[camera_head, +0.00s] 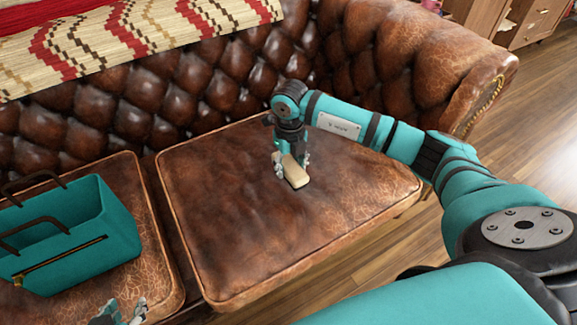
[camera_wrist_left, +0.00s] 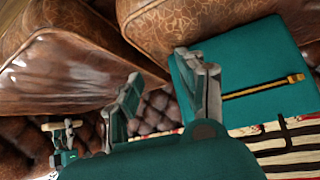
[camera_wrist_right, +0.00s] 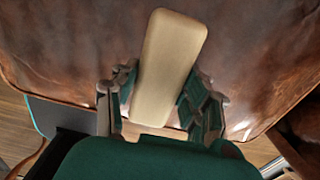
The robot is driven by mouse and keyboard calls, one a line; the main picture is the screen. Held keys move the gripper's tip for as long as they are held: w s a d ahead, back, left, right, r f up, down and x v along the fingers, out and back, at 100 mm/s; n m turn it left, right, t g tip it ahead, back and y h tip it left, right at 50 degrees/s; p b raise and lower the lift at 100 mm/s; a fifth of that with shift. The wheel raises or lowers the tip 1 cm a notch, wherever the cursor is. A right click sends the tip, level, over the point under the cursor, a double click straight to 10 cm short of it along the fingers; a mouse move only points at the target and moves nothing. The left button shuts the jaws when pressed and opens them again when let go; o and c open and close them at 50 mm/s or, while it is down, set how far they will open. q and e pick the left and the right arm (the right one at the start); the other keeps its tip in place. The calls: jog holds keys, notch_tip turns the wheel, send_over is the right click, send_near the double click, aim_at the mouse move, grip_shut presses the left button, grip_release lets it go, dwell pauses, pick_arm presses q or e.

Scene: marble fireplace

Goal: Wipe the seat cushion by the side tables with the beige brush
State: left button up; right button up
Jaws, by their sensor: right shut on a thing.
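The beige brush (camera_head: 295,172) is a rounded block held by my right gripper (camera_head: 291,165), low over the right seat cushion (camera_head: 225,225) of a brown leather sofa. In the right wrist view the brush (camera_wrist_right: 168,65) sits between the two fingers (camera_wrist_right: 160,105), which are shut on it. It appears to be on or very near the cushion; its underside is hidden. My left gripper (camera_head: 122,312) shows at the bottom edge of the head view. In the left wrist view its fingers (camera_wrist_left: 170,95) stand apart with nothing between them.
A teal handbag (camera_head: 65,230) with brown handles stands on the left cushion (camera_head: 150,220). The tufted backrest (camera_head: 170,105) and right armrest (camera_head: 410,60) bound the seat. A patterned blanket (camera_head: 120,35) lies over the backrest. A wooden cabinet (camera_head: 535,20) stands at the far right.

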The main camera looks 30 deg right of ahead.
pick_arm(q)
jog(key=s+a+f+g+y+p, duration=0.1)
jog(key=s+a+f+g, duration=0.1)
jog(key=s, duration=0.3)
jog(key=shift+s+a+f+g, duration=0.25)
jog(key=shift+s+a+g, duration=0.15)
jog(key=shift+g, duration=0.2)
pick_arm(e)
jog(key=shift+r, duration=0.9)
